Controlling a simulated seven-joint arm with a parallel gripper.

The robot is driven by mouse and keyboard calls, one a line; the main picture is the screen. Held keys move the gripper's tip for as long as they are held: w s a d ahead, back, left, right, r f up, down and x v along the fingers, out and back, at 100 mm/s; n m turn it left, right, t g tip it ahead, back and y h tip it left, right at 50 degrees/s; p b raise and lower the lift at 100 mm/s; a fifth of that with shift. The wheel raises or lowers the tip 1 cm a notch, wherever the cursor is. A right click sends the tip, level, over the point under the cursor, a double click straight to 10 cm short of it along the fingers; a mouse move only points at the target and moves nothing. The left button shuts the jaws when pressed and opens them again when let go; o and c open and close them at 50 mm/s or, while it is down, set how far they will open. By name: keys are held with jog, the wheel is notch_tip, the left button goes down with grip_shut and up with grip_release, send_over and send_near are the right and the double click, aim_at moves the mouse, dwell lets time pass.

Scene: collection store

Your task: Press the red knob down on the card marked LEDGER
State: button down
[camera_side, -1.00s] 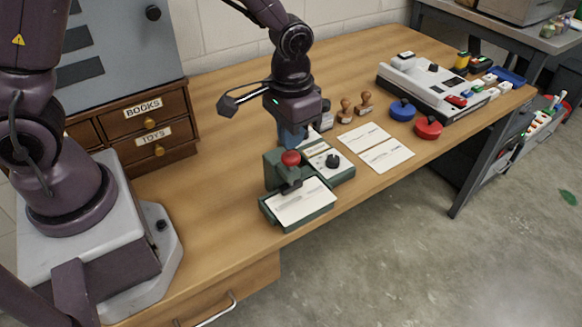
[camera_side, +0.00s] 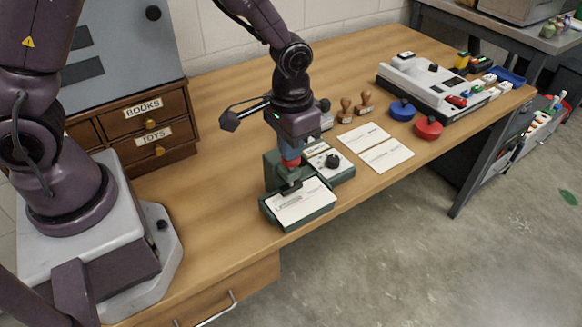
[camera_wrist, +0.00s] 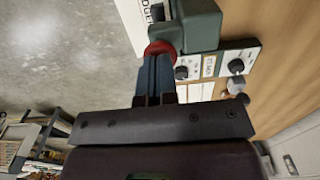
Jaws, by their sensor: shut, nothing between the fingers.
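The green stamping press (camera_side: 273,172) stands near the table's front edge with a white card (camera_side: 302,207) on its bed. In the wrist view, part of the card (camera_wrist: 151,13) shows with the end of a word, like "DGER". The red knob (camera_side: 291,164) tops the press and also shows in the wrist view (camera_wrist: 160,47). My gripper (camera_side: 290,154) is shut and empty, pointing down with its fingertips right at the knob's top. They appear to touch it; how far the knob is down I cannot tell. The fingers (camera_wrist: 158,58) partly cover the knob in the wrist view.
A control box with a black dial (camera_side: 332,161) adjoins the press. Two white cards (camera_side: 386,155), wooden stamps (camera_side: 346,110), and blue (camera_side: 402,110) and red (camera_side: 428,127) round pads lie to the right. A drawer cabinet (camera_side: 150,125) stands at the left.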

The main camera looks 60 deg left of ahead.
jog(key=shift+f, duration=0.8)
jog(key=shift+r, duration=4.05)
jog(key=shift+s+f, duration=0.1)
jog(key=shift+s, duration=0.1)
jog(key=s+a+r+t, duration=0.2)
jog(key=s+a+r, duration=0.1)
jog(key=s+r, duration=0.4)
jog(key=s+a+r+t, duration=0.2)
jog(key=s+r+t, duration=0.1)
jog(key=s+r, duration=0.4)
jog(key=shift+s+a+r+t, duration=0.3)
jog(key=shift+a+r, duration=0.1)
jog(key=shift+r, duration=0.15)
